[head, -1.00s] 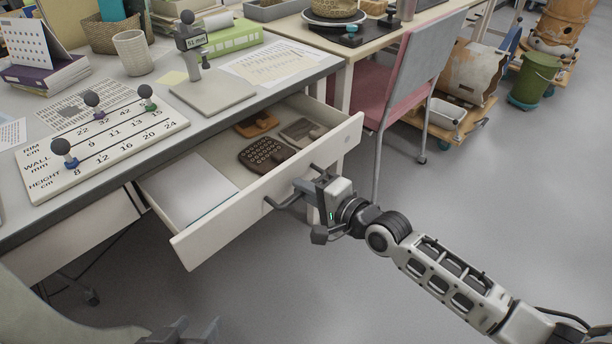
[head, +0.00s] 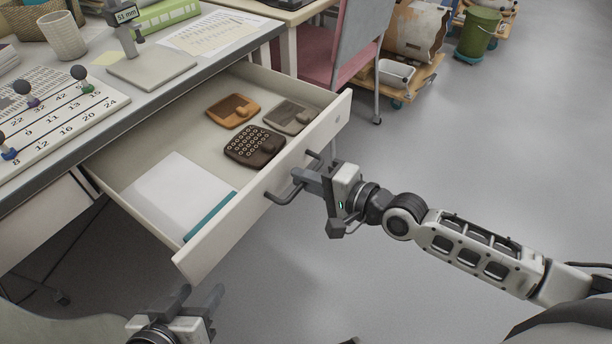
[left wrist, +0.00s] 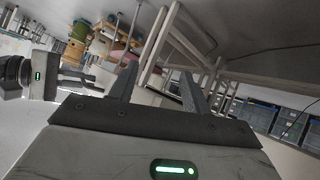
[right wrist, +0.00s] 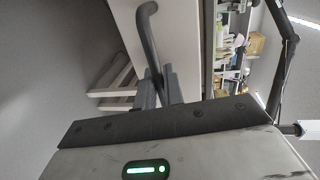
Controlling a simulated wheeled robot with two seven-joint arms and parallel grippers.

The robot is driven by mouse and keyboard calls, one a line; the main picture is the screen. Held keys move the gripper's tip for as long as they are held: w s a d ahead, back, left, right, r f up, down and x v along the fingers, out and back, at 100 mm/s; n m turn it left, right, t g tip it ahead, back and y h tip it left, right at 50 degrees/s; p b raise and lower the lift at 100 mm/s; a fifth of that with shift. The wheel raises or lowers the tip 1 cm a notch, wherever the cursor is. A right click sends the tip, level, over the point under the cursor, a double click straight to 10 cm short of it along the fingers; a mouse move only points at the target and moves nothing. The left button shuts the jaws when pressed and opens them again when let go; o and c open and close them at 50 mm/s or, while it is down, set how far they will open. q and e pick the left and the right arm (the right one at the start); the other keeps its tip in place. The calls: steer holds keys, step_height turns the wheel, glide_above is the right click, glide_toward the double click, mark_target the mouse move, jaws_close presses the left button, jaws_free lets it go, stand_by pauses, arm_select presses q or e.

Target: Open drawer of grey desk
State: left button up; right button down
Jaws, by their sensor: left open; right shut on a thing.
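The grey desk (head: 228,38) stands at the left in the head view. Its drawer (head: 285,178) is pulled well out, with its inside showing. My right gripper (head: 303,180) is shut on the dark bar handle (head: 284,196) on the drawer front. The handle (right wrist: 148,35) also runs between the fingers of my right gripper (right wrist: 160,90) in the right wrist view. My left gripper (head: 200,300) is open and empty, low in front of the drawer and apart from it. Its two fingers (left wrist: 160,85) stand apart in the left wrist view.
In the drawer lie a white sheet or pad (head: 172,195), a dark pitted piece (head: 254,146), an orange-brown piece (head: 232,110) and a grey-brown piece (head: 288,116). A pink chair (head: 345,50) stands beyond the drawer. Open floor (head: 500,150) lies to the right.

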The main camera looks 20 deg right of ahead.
arm_select(q)
steer(key=shift+f, duration=0.1)
steer(key=shift+s, duration=0.1)
arm_select(e)
steer(key=c, duration=1.6)
jaws_free()
arm_select(q)
steer(key=p, duration=0.1)
steer(key=r+p, duration=0.1)
steer(key=a+r+p, duration=0.1)
steer(key=shift+s+r+y, duration=0.25)
steer(key=shift+s+y, duration=0.05)
arm_select(e)
steer(key=v, duration=1.6)
arm_select(q)
steer(key=shift+a, duration=0.1)
steer(key=shift+w, duration=0.1)
